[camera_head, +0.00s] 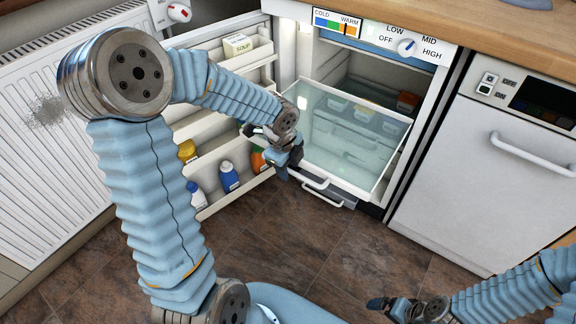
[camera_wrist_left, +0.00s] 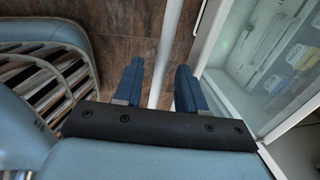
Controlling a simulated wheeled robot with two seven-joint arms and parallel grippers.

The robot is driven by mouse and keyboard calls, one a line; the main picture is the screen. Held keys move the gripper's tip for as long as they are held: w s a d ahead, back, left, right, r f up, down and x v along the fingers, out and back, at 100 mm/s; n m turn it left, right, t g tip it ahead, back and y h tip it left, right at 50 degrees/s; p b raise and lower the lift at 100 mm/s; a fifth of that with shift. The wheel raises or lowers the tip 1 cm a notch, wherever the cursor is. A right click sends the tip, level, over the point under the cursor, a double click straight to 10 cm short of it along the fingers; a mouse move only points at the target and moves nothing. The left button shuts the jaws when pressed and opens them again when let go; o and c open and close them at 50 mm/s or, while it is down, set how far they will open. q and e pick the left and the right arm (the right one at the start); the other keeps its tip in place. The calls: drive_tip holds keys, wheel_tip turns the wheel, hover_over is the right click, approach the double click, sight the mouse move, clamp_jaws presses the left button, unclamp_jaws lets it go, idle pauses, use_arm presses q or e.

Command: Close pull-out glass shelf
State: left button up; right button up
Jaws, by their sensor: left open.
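The pull-out glass shelf (camera_head: 352,140) is slid out of the open fridge, with a pale frame and a see-through pane. My left gripper (camera_head: 284,172) is at the left end of its front edge, open. In the left wrist view my open left gripper (camera_wrist_left: 157,82) has a white bar (camera_wrist_left: 170,45) showing between its two blue fingers; whether they touch it is unclear. The glass shelf (camera_wrist_left: 265,75) fills the right of that view. My right gripper (camera_head: 378,303) is low over the floor, away from the shelf; its opening cannot be made out.
The open fridge door (camera_head: 215,150) on the left holds racks with bottles and a soup packet (camera_head: 238,44). A white radiator (camera_head: 55,130) stands farther left. A white appliance (camera_head: 490,180) with a handle is right of the fridge. The brown tiled floor (camera_head: 300,240) in front is clear.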

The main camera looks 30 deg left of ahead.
use_arm(q)
clamp_jaws()
drive_tip(key=shift+w, duration=0.15)
idle(0.4)
